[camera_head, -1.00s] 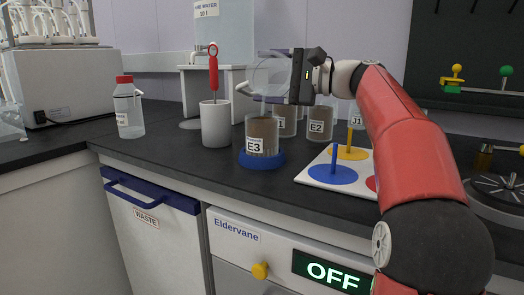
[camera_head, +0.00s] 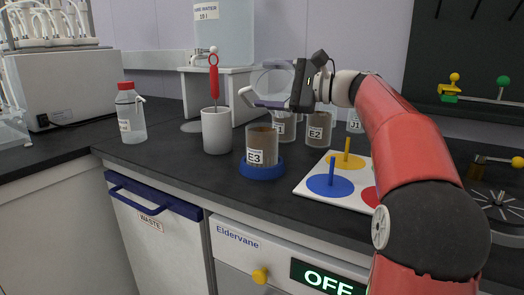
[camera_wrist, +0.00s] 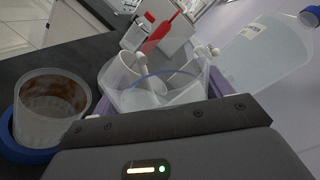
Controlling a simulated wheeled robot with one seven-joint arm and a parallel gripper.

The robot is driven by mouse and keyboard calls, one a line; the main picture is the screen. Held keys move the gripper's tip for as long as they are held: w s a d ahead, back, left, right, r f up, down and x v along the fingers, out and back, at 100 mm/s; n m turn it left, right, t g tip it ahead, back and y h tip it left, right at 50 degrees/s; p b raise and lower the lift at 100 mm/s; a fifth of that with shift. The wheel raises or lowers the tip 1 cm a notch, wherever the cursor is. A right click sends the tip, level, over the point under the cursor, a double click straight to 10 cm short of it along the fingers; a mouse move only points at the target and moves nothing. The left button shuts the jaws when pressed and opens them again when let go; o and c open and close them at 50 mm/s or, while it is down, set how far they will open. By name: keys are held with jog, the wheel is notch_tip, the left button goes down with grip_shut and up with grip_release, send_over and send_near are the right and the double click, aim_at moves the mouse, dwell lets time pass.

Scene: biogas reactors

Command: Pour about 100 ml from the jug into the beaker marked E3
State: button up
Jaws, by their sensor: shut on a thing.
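The clear jug (camera_head: 272,80) is held in the air above and slightly behind the beaker marked E3 (camera_head: 262,146). My gripper (camera_head: 258,100) is shut on the jug, with its purple fingers along the jug's sides. The jug also shows in the wrist view (camera_wrist: 160,98), between the fingers; how much liquid it holds is hard to tell. E3 holds brown material and stands upright in a blue ring (camera_head: 262,170) on the bench. In the wrist view, E3 (camera_wrist: 50,105) is at the left, apart from the jug. No stream of liquid is visible.
A white cup (camera_head: 216,130) with a red-handled tool stands left of E3. Beaker E2 (camera_head: 318,130) and another beaker stand behind. A white board (camera_head: 310,198) with coloured discs and pegs lies right. A red-capped bottle (camera_head: 130,115) is further left. The bench's front edge is close to E3.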

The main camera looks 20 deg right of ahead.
aim_at(276, 72)
jog(key=r+p, duration=0.1)
jog(key=w+d+r+p, duration=0.1)
jog(key=w+r+p, duration=0.1)
jog(key=p, duration=0.1)
jog(key=shift+w+d+r, duration=0.1)
jog(key=shift+w+d, duration=0.15)
jog(key=shift+d, duration=0.1)
jog(key=shift+w+d, duration=0.25)
jog(key=shift+w, duration=0.05)
jog(key=shift+w+d+r, duration=0.35)
jog(key=shift+w+r, duration=0.15)
jog(key=shift+r, duration=0.1)
jog(key=m, duration=0.5)
jog(key=shift+r, duration=0.2)
jog(key=m, duration=0.6)
jog(key=shift+r, duration=0.25)
